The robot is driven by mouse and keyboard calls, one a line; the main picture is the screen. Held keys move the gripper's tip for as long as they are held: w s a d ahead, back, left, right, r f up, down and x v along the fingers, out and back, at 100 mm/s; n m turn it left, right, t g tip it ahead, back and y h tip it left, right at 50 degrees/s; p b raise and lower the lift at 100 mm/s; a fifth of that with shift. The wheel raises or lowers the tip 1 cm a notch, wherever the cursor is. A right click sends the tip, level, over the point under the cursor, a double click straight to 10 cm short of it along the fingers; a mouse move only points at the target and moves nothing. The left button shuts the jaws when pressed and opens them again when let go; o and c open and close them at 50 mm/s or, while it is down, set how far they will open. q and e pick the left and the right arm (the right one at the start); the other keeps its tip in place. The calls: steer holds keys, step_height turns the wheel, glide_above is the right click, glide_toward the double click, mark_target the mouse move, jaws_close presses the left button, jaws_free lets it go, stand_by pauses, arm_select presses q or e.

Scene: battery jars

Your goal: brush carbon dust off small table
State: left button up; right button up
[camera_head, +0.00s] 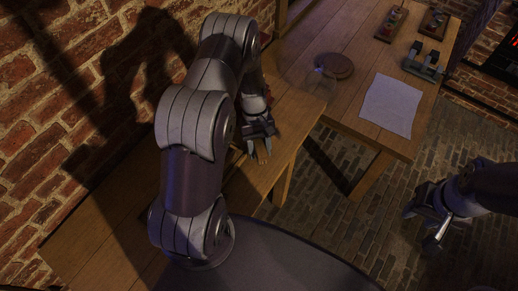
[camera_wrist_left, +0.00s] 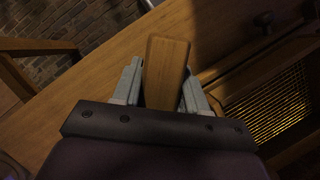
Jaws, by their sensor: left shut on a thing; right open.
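My left gripper (camera_head: 259,147) is over the wooden table (camera_head: 265,178) along the brick wall. In the left wrist view its fingers (camera_wrist_left: 160,85) are shut on a flat wooden handle (camera_wrist_left: 167,55), likely the brush's. The table's plank top also shows in the left wrist view (camera_wrist_left: 85,100). I cannot make out carbon dust on it; my left arm covers much of the top in the head view. My right gripper (camera_head: 432,228) is open and empty above the brick floor at the right.
A second wooden table (camera_head: 345,108) stands at the upper right. It bears a pale sheet (camera_head: 390,105), a round brown disc (camera_head: 336,66) and small devices (camera_head: 425,60). A brick wall (camera_head: 50,130) borders the left. A mesh panel (camera_wrist_left: 280,105) lies right in the left wrist view.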

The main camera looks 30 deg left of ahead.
mark_target(260, 148)
arm_select(q)
steer(key=shift+s+r+p, duration=0.2)
steer(key=shift+r+p, duration=0.35)
steer(key=shift+r, duration=0.55)
steer(key=shift+w+r+p, duration=0.1)
steer(key=shift+r+p, duration=0.55)
steer(key=shift+r, duration=0.2)
